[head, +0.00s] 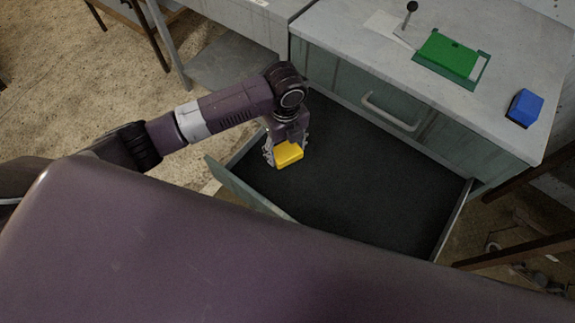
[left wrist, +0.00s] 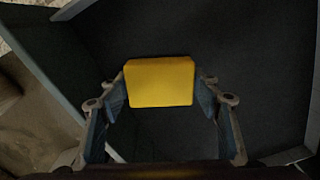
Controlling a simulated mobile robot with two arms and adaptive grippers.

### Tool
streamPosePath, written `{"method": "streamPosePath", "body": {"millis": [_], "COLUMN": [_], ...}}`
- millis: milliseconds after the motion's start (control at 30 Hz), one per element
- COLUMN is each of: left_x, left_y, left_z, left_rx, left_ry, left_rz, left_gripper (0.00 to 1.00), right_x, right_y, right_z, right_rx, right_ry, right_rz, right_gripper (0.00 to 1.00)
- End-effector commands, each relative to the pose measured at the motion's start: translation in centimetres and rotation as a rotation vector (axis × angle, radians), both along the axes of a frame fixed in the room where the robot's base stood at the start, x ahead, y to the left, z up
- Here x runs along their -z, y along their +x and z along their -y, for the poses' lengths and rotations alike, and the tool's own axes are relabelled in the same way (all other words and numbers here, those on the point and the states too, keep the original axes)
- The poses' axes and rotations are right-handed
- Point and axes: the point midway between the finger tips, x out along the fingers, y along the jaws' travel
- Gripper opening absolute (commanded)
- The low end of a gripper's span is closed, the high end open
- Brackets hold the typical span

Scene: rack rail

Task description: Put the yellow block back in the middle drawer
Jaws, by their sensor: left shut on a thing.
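The yellow block (head: 288,154) is between the fingers of my left gripper (head: 286,152) in the head view. That gripper is shut on it, over the left part of the open drawer (head: 375,190). In the left wrist view the yellow block (left wrist: 160,82) sits between the two fingertips of the left gripper (left wrist: 160,90), with the dark drawer floor (left wrist: 250,50) behind it. I cannot tell whether the block touches the floor. My right gripper is not in view.
On the grey cabinet top (head: 350,35) lie a green block on a green plate (head: 447,55), a blue block (head: 524,107) and a black-knobbed stick (head: 410,8). The drawer front (head: 245,190) stands close to my gripper. The drawer's middle and right are empty.

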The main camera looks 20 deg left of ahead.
Motion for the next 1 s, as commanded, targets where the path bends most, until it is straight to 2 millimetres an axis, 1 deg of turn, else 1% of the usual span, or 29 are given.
{"method": "streamPosePath", "body": {"millis": [33,133,233,367,600,700,1000], "left_x": [1.4,3.5,4.9,5.8,9.2,9.8,10.0], "left_y": [-0.1,-0.1,0.0,0.0,0.0,0.0,0.0], "left_z": [0.0,0.0,0.0,0.0,0.0,0.0,0.0], "left_rx": [0.0,0.0,0.0,0.0,0.0,0.001,0.001], "left_ry": [0.002,0.001,0.0,0.0,0.0,0.001,0.0], "left_rz": [-0.004,-0.003,0.0,0.0,0.0,0.001,0.001], "left_gripper": [0.35,0.35,0.35,0.35,0.35,0.35,0.35], "right_x": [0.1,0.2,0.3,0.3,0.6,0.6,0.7], "right_y": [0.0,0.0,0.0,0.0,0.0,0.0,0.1], "right_z": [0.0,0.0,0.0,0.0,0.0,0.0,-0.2], "right_rx": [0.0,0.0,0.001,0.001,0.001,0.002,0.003], "right_ry": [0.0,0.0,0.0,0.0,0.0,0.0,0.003], "right_rz": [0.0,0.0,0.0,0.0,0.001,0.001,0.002], "right_gripper": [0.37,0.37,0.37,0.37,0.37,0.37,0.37]}}
